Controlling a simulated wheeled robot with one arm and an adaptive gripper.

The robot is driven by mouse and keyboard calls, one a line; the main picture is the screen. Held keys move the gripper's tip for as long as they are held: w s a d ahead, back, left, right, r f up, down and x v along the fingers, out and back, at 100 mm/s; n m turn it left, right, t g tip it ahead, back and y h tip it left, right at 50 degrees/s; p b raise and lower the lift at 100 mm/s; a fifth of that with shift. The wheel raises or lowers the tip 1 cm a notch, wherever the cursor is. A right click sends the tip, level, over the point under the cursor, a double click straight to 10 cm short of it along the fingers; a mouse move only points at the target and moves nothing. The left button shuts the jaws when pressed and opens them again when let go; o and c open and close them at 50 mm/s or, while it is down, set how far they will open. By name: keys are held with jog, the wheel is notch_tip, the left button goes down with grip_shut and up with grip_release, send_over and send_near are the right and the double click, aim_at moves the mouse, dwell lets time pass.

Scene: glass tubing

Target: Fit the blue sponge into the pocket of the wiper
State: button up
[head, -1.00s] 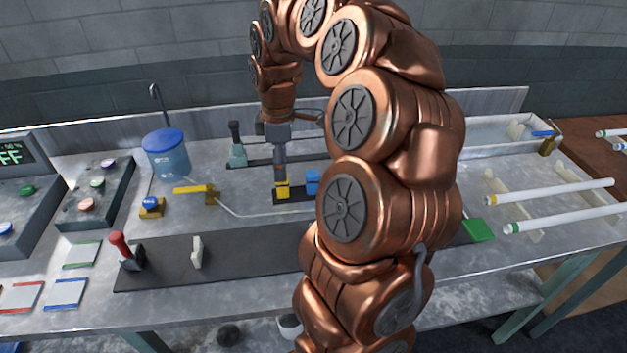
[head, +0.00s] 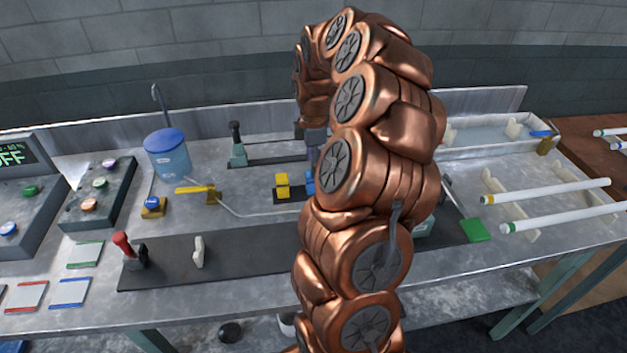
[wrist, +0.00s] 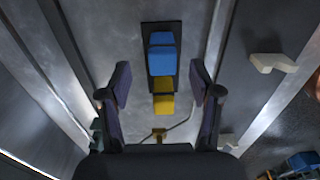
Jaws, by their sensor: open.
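The blue sponge (wrist: 162,60) is a blue block on a small dark tray (wrist: 160,27), beside a yellow block (wrist: 163,97). In the head view only a sliver of the sponge (head: 309,182) shows past my arm. My gripper (wrist: 159,78) is open and empty above the tray. Its two fingers are spread to either side of the blocks in the wrist view, with the sponge just ahead of the fingertips.
The yellow block (head: 282,185) stands close on the sponge's left. A yellow-handled valve (head: 208,193) and a blue-lidded bucket (head: 166,153) are further left. A dark mat (head: 225,257) with a red-handled tool (head: 128,250) lies in front. Glass tubes (head: 560,217) rest at right.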

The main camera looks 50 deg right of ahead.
jog(key=shift+s+f+p, duration=0.2)
jog(key=shift+f+p, duration=0.6)
jog(key=shift+f, duration=1.25)
jog(key=shift+a, duration=0.1)
jog(key=c, duration=1)
jog(key=shift+w+r+b, duration=0.1)
jog(key=shift+r+b, duration=0.75)
jog(key=shift+r, duration=0.9)
jog(key=s+a+b, duration=0.1)
jog(key=s+a, duration=0.1)
jog(key=a, duration=0.2)
jog(key=s+a+r+b, duration=0.1)
jog(key=s+a+b, duration=0.1)
jog(key=a, duration=0.3)
jog(key=s+a+b, duration=0.1)
jog(key=s+a, duration=0.2)
jog(key=a, duration=0.2)
jog(key=shift+a+r+b, duration=0.25)
jog(key=shift+b, duration=0.1)
